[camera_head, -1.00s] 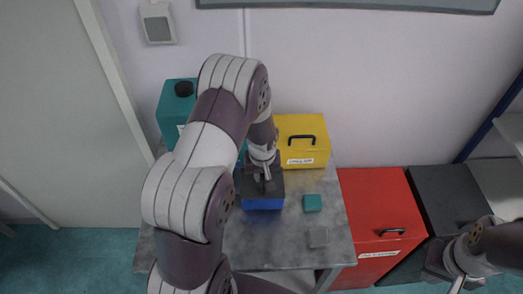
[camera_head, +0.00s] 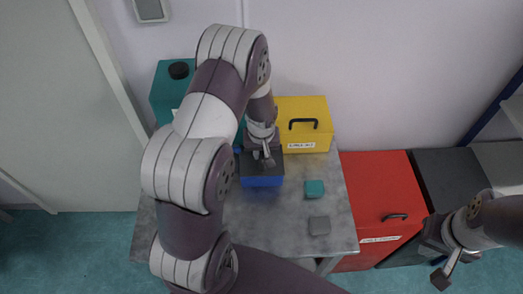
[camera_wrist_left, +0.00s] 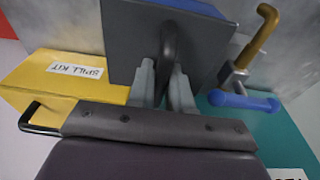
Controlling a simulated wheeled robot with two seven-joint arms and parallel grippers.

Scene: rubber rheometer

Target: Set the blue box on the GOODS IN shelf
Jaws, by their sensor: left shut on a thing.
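The blue box (camera_head: 262,181) has a dark grey lid and is at the middle of the grey table, in front of the yellow case. My left gripper (camera_head: 264,158) is over it. In the left wrist view, the fingers of my left gripper (camera_wrist_left: 166,90) are shut on the black handle of the box lid (camera_wrist_left: 125,45). I cannot tell for sure whether the box's base touches the table. My right gripper (camera_head: 440,272) is low at the right, away from the box; its finger opening is unclear. No GOODS IN label is readable.
A yellow spill kit case (camera_head: 305,124) and a teal container (camera_head: 170,92) stand at the table's back. A red cabinet (camera_head: 378,200) adjoins the table. Pale shelving (camera_head: 513,112) shows at the right edge.

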